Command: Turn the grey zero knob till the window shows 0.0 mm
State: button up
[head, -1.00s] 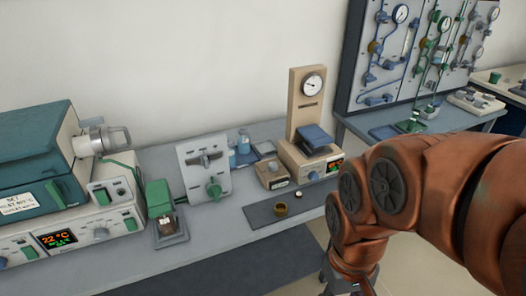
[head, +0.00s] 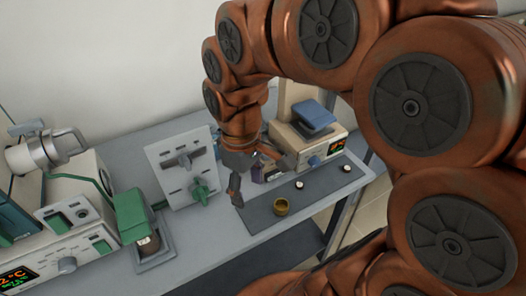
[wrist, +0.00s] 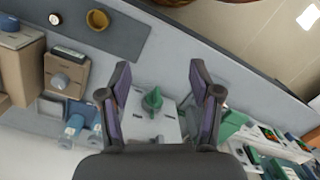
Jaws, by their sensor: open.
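The window's reading is too small to make out. In the head view this box is mostly hidden behind my gripper. My gripper (head: 264,186) is open and empty above the bench, close to the box in that view. In the wrist view the fingers (wrist: 160,65) are spread apart, and the box lies to their left, outside the gap. Nothing is between the fingertips; a white panel's green knob shows beyond them.
A white panel (head: 172,156) with a green knob (head: 199,190) stands left of my gripper. A tan instrument with a blue platform (head: 314,116) stands to the right. A brown cup (head: 281,207) and small round pieces sit on a dark mat (head: 262,220) in front.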

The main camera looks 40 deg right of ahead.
jog(key=w+d+f+n+b, duration=0.2)
jog(key=w+d, duration=0.4)
jog(key=w+d+f+n+b, duration=0.2)
jog(key=w+d+f, duration=0.1)
jog(key=w+d, duration=0.3)
jog(key=w+d+f+n+t+b, duration=0.1)
jog(key=w+d+f+n+b, duration=0.1)
jog(key=w+d, duration=0.5)
jog(key=shift+w+f+n, duration=0.2)
jog(key=shift+f+n, duration=0.3)
jog(key=shift+f, duration=0.2)
jog(key=shift+f+p, duration=0.35)
jog(key=shift+f, duration=3.5)
jog(key=c, duration=1.1)
